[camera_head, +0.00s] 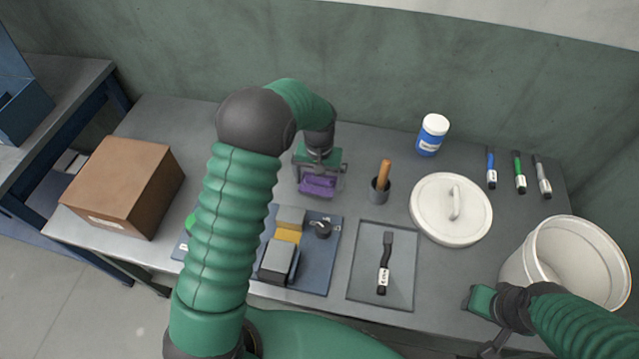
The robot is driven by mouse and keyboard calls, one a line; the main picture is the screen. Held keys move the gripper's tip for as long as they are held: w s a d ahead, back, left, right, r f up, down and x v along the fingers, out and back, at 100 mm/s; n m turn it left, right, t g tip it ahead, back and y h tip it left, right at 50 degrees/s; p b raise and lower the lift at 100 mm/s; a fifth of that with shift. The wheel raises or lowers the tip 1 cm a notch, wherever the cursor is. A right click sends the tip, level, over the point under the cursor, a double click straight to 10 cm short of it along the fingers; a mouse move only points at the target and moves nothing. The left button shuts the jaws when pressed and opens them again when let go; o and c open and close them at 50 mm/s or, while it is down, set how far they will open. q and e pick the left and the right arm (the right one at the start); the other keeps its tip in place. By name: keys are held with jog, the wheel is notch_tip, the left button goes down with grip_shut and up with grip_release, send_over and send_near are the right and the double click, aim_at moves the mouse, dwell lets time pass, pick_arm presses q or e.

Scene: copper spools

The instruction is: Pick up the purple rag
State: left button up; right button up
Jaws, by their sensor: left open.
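The purple rag (317,186) lies on the grey table, a small crumpled bundle near the middle. My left gripper (320,174) is right over it, pointing down, with its open jaws around or just above the rag. Whether the fingers touch the rag cannot be told, as the gripper hides part of it. My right gripper (480,302) is at the lower right, in front of the white bucket, well away from the rag; its jaws cannot be made out.
A blue mat (321,264) with blocks lies in front, beside a grey tray (400,244) holding a brush. A white lid (451,208), bucket (572,263) and cardboard box (125,185) stand farther out.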

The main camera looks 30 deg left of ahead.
aim_at(318, 179)
pick_arm(q)
jog(key=shift+s+a, duration=0.1)
jog(key=shift+a, duration=0.3)
jog(key=c, duration=0.7)
jog(key=shift+d, duration=0.15)
jog(key=c, duration=0.4)
jog(key=shift+d+r, duration=0.1)
jog(key=shift+d, duration=0.05)
jog(key=shift+r, duration=0.25)
notch_tip(318, 179, up, 9)
jog(key=shift+f+p, duration=0.15)
jog(key=shift+p, duration=0.5)
jog(key=shift+r, duration=0.4)
